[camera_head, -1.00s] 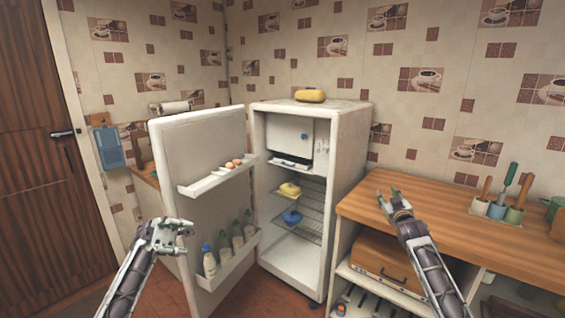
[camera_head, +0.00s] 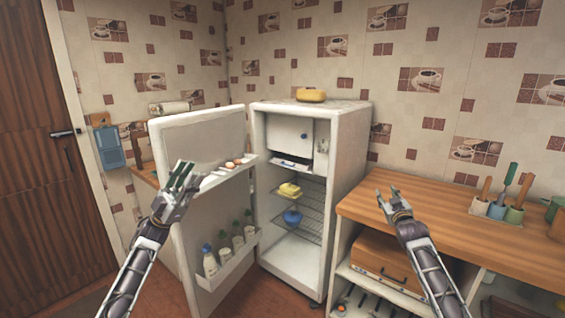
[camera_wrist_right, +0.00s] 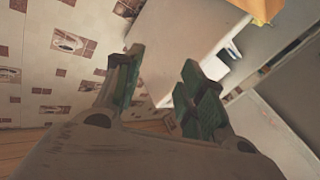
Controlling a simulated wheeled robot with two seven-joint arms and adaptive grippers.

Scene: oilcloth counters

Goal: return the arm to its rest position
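My left gripper (camera_head: 184,176) is raised in front of the open fridge door, pointing up, with its fingers apart and nothing between them. It covers part of the door's egg shelf from the head camera. My right gripper (camera_head: 389,198) is in front of the wooden counter, fingers apart and empty. The right wrist view also shows its two green-padded fingers (camera_wrist_right: 163,85) apart with nothing between them.
The fridge (camera_head: 345,160) stands open, its door (camera_head: 200,135) swung left with bottles (camera_head: 223,245) and eggs on it. A yellow item (camera_head: 311,95) lies on top. The wooden counter (camera_head: 440,211) is at right, with a utensil holder (camera_head: 496,209).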

